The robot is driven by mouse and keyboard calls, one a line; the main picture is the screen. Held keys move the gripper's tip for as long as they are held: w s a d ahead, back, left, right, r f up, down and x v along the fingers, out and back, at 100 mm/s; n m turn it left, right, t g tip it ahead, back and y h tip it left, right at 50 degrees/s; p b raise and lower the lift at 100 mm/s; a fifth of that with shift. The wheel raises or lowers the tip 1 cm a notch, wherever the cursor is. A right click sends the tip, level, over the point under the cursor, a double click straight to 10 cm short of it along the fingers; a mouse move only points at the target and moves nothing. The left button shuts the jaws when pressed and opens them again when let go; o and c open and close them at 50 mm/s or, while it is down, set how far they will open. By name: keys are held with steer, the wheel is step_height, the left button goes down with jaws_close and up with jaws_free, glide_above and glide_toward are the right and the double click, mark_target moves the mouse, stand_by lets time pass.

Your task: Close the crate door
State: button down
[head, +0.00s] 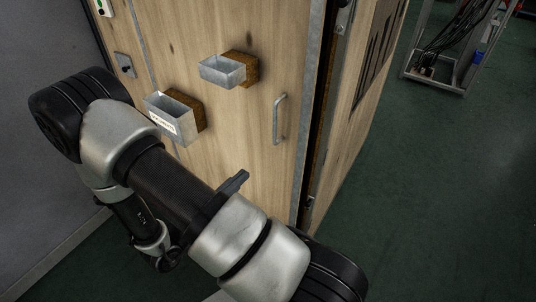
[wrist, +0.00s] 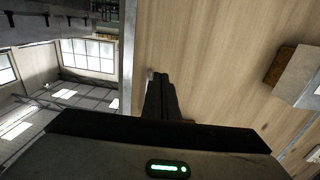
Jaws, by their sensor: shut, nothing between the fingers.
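The wooden crate door (head: 255,135) faces me in the head view, with a metal strip and a dark gap along its right edge, so it stands slightly ajar. A metal handle (head: 280,118) is near that edge. My gripper (head: 238,181) is shut and empty, its fingertips showing past my arm in front of the door, left of and below the handle. In the wrist view my shut fingers (wrist: 160,92) point at the wooden door face (wrist: 215,45), near its metal edge strip. I cannot tell whether they touch it. My arm hides the door's lower left.
Two metal boxes on brown blocks, an upper one (head: 222,71) and a lower one (head: 172,118), stick out from the door. A metal frame with cables (head: 440,50) stands at the back right. The green floor (head: 440,190) right of the crate is clear.

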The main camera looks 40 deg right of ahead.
steer(key=b, duration=0.2)
glide_toward(269, 151)
steer(key=d+r, duration=0.1)
steer(key=d, duration=0.1)
steer(key=d+r, duration=0.3)
steer(key=d, duration=0.2)
steer(key=shift+s+r, duration=0.25)
steer(key=shift+r, duration=0.05)
